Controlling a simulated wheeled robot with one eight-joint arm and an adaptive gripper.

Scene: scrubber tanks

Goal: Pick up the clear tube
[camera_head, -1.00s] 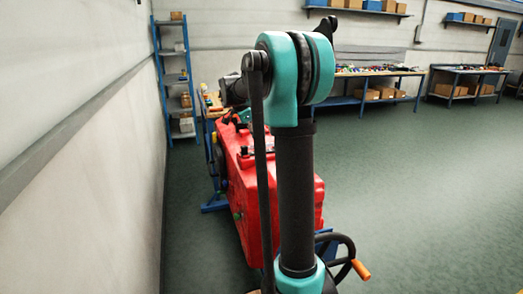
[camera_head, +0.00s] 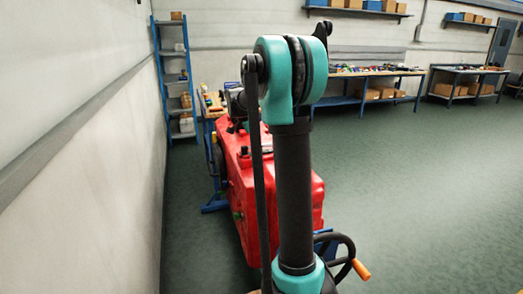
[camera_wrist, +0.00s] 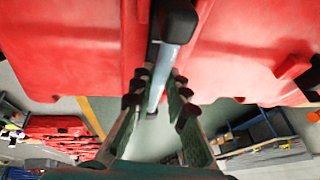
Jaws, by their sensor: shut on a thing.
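The clear tube (camera_wrist: 163,68) shows in the wrist view as a pale, see-through length. Its upper end meets a black part (camera_wrist: 175,20), and it runs down between two red tank surfaces. My gripper (camera_wrist: 155,95) has its two fingers on either side of the tube and is shut on it. The tube's lower end is hard to make out between the fingers. In the head view my arm hides the gripper and the tube.
A red tank (camera_head: 296,192) stands below and behind my arm in the head view, with a black handwheel (camera_head: 345,245) near it. A blue shelf rack (camera_head: 173,80) stands by the left wall. Benches (camera_head: 372,90) line the back. Floor at right is clear.

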